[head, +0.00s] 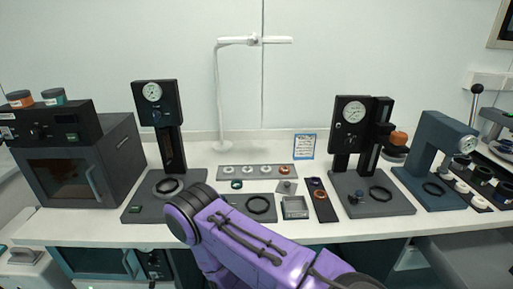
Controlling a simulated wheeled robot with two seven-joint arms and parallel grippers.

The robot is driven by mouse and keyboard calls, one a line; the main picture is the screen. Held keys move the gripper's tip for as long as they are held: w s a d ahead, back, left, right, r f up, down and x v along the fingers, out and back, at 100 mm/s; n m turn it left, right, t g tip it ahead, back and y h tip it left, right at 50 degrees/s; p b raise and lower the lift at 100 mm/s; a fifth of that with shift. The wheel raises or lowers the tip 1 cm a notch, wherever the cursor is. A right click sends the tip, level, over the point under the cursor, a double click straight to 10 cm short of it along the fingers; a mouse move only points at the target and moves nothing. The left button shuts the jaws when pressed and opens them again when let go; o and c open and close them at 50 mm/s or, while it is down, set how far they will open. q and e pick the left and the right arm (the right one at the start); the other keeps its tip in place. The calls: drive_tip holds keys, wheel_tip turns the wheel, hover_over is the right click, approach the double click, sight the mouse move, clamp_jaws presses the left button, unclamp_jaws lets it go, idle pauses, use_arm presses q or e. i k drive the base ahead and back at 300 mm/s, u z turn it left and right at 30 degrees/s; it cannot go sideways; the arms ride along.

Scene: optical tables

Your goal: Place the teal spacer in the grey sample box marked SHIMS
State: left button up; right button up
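A small teal ring (237,184), which looks like the teal spacer, lies on the white bench just in front of a grey strip of rings. A small open grey box (295,207) stands near the bench's front edge, to the right of the ring. Any marking on it is too small to read. A purple arm of mine rises from the bottom edge and crosses the front of the bench, left of the box. Neither of my grippers shows, so whether they hold anything cannot be seen.
The grey strip (257,171) holds several pale rings and an orange one. A dark strip (325,209) with purple and orange pieces lies right of the box. Black gauge stands (155,110) (350,130) rise on both sides. A dark oven (70,170) is at left, a blue-grey press (433,140) at right.

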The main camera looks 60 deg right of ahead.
sight(297, 207)
drive_tip(key=k, duration=0.15)
drive_tip(key=z, duration=1.5)
